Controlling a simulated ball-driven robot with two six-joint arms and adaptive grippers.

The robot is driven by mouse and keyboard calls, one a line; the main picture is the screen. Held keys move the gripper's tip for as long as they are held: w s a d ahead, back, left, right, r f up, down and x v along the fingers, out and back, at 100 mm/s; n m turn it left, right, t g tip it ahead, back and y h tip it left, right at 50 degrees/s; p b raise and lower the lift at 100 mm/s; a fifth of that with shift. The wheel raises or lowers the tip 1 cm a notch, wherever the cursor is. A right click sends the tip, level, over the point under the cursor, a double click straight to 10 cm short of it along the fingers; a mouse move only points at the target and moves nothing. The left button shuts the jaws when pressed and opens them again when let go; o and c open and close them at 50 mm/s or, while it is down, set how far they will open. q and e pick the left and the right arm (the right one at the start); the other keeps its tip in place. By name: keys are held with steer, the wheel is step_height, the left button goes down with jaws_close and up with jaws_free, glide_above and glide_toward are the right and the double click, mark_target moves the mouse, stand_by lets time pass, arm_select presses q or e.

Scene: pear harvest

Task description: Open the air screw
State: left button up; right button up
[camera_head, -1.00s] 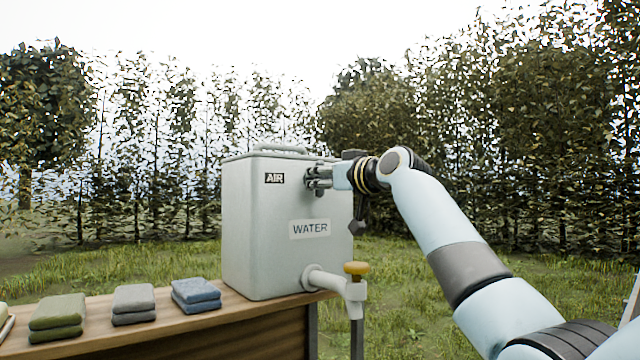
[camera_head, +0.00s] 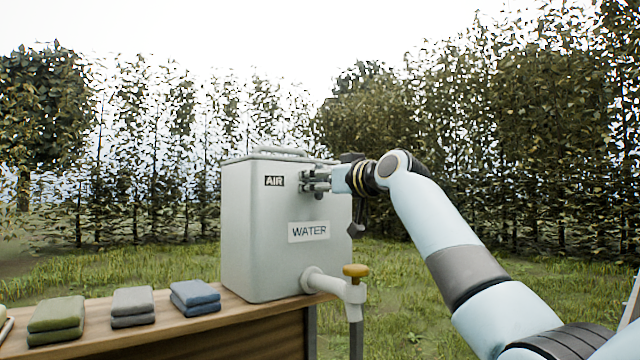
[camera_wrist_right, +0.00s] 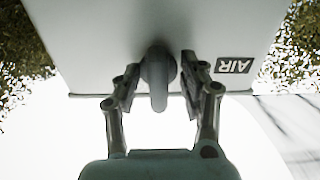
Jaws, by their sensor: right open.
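The grey water tank (camera_head: 262,225) stands on the wooden table, with an "AIR" label (camera_head: 274,181) near its upper edge. My right gripper (camera_head: 308,181) is at the tank's upper front, just right of the label. In the right wrist view the air screw (camera_wrist_right: 157,76), a grey knob with a flat grip, sticks out from the tank wall. The open fingers of my right gripper (camera_wrist_right: 157,88) stand on either side of it, with a visible gap at each side. In the head view the fingers largely hide the screw. My left gripper is not in view.
A white tap with a yellow handle (camera_head: 355,270) sticks out low on the tank, below my right arm. Folded green (camera_head: 56,318), grey (camera_head: 133,305) and blue (camera_head: 195,297) cloths lie on the wooden table (camera_head: 235,312) at left. Grass and hedges lie behind.

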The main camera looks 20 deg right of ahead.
steer(key=v, duration=1.2)
steer(key=shift+s, duration=0.1)
